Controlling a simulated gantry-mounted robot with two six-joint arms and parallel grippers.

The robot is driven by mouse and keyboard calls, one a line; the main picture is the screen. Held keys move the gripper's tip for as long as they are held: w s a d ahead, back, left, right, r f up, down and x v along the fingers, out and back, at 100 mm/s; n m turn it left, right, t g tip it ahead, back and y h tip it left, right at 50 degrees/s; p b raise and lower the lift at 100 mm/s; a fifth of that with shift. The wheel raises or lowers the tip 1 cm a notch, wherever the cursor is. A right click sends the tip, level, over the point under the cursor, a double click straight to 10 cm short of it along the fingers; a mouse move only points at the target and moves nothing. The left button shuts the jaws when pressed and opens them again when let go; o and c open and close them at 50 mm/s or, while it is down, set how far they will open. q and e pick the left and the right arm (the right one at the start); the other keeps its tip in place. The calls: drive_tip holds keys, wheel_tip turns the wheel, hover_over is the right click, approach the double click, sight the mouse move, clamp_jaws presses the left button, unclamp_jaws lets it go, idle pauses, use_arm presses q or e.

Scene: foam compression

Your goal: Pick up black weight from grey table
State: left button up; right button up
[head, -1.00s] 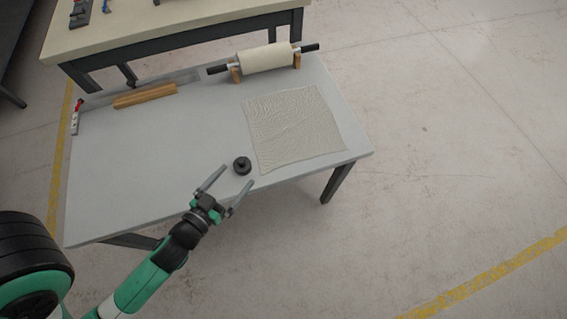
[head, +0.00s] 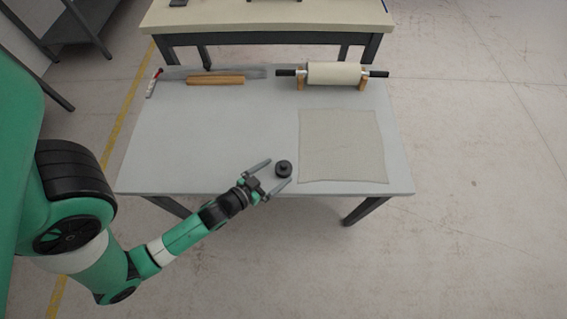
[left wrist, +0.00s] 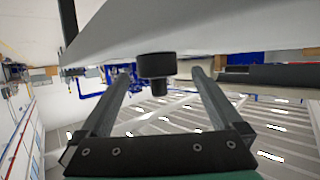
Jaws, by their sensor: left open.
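The black weight (head: 283,169) is a small round disc with a knob on top. It stands upright on the grey table (head: 200,130) near its front edge, left of the foam sheet. My left gripper (head: 276,173) is open, with its two fingers pointing at the weight and its tips close to either side of it. In the left wrist view the weight (left wrist: 157,68) shows upside down, centred between the open fingers (left wrist: 160,82) and just beyond their tips. I cannot tell whether a finger touches it. My right gripper is not in view.
A light foam sheet (head: 342,146) lies right of the weight. A second table (head: 270,20) stands behind.

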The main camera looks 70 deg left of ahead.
sight(281, 170)
use_arm(q)
drive_tip(key=x, duration=0.4)
drive_tip(key=shift+w+d, duration=0.1)
drive_tip(key=shift+w, duration=0.1)
drive_tip(key=shift+s, duration=0.1)
drive_tip(key=shift+c, duration=0.6)
clamp_jaws()
drive_tip(key=shift+r, duration=0.15)
